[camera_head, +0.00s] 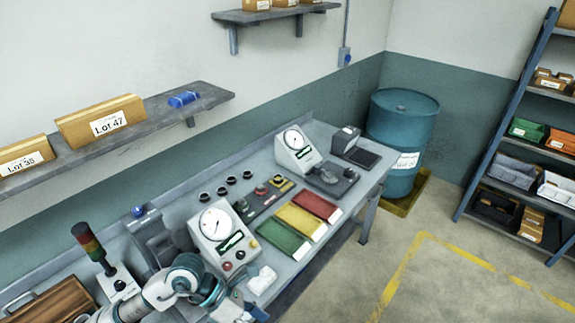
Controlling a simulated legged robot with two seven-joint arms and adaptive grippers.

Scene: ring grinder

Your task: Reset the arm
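A white and teal arm, which appears to be my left arm (180,281), comes in from the lower left over the workbench (322,262). It bends near the front edge, below a grey dial machine (222,238). Its end, around the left gripper (240,309), is small and partly cut by the bottom edge of the picture. I cannot tell whether its fingers are open or shut, or whether it holds anything. My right arm and gripper are not in view.
Green (283,242), yellow (302,221) and red (318,205) trays lie on the bench. Several dark rings (232,180) stand behind them. A second dial machine (297,150) is farther back. A signal tower (90,243) and brown case (55,302) are left. Floor at right is clear.

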